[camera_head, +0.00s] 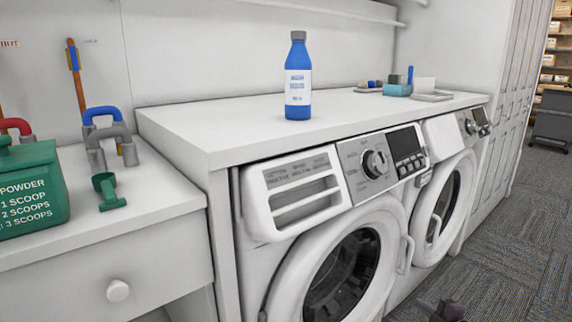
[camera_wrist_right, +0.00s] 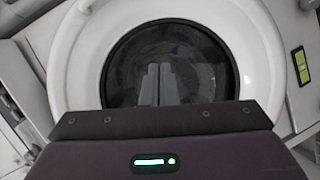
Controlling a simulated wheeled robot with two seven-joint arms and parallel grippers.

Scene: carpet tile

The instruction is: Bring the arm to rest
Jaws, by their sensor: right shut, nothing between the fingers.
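My right gripper (camera_head: 442,311) shows only as a small dark part at the bottom edge of the head view, low in front of the washing machines. In the right wrist view its two grey fingers (camera_wrist_right: 157,84) are side by side, shut and empty. They point towards the dark round door glass (camera_wrist_right: 190,60) of a washing machine; I cannot tell the distance. My left gripper is not in view.
A blue bottle (camera_head: 298,82) stands upright on the white counter (camera_head: 230,124). Two white machines sit below; the nearer one's door (camera_head: 345,270) appears closed. A green powder box (camera_head: 30,190) and scoop (camera_head: 107,190) are at left. Carpet (camera_head: 500,235) is clear at right.

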